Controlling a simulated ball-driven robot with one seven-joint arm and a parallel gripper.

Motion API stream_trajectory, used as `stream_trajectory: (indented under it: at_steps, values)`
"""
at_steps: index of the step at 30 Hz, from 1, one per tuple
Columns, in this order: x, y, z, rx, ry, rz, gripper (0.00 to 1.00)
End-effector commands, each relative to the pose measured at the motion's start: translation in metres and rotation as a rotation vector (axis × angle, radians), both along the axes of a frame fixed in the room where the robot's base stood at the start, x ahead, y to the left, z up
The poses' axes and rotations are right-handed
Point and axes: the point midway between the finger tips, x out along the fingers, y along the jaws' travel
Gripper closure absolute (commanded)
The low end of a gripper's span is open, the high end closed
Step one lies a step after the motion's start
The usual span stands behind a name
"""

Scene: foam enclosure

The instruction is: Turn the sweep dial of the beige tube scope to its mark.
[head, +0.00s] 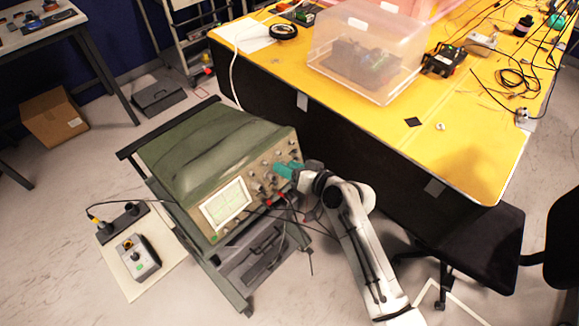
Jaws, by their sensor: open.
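The beige tube scope (240,185) has a green cover and stands on a green cart. Its front panel faces the lower right, with a lit screen (227,203) on the left and several knobs to the right of it. My gripper (284,171) has teal fingers and is at the right part of the panel, close to the knobs. It is open. The sweep dial cannot be told apart from the other knobs at this size, and my fingers hide part of the panel. I cannot tell whether the fingers touch a knob.
A yellow table (440,130) stands right of the scope, bearing a clear plastic box (365,55) and cables. Leads hang from the scope's panel. A control box (138,258) lies on a board at lower left. A black chair (470,250) is at right.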

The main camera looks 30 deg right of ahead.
Motion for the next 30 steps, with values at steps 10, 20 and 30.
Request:
stream_trajectory:
  at_steps: [10, 20, 30]
  values:
    - [0.0004, 0.0003, -0.0003, 0.0, 0.0, 0.0, 0.61]
    - [0.0002, 0.0002, -0.0003, 0.0, 0.0, 0.0, 0.92]
    - [0.0002, 0.0003, 0.0001, 0.012, 0.004, -0.003, 1.0]
